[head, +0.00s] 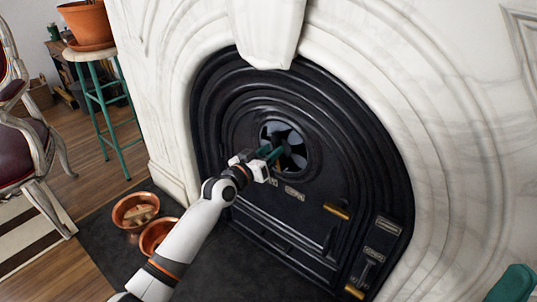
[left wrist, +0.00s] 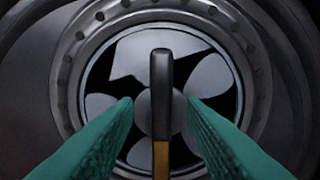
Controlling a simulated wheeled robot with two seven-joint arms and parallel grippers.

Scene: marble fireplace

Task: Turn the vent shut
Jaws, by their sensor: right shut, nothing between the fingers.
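The round vent (head: 284,146) is set in the black fireplace door. In the left wrist view the vent (left wrist: 161,30) has a grey hub with dark and pale grey petal shapes around it. Its upright handle (left wrist: 161,85) is black with a brass-coloured lower part. My left gripper (head: 274,154) is in front of the vent. In the left wrist view my left gripper (left wrist: 161,104) is open, one teal finger on each side of the handle, with a gap on both sides. Of my right gripper (head: 514,284) only teal fingers show at the lower right corner, away from the vent.
The black door has a brass handle (head: 337,211) and a small latch (head: 368,270) lower right. A white marble surround (head: 420,95) frames it. Two copper bowls (head: 135,210) stand on the dark hearth (head: 100,235). A teal stool (head: 105,105) and a chair are at left.

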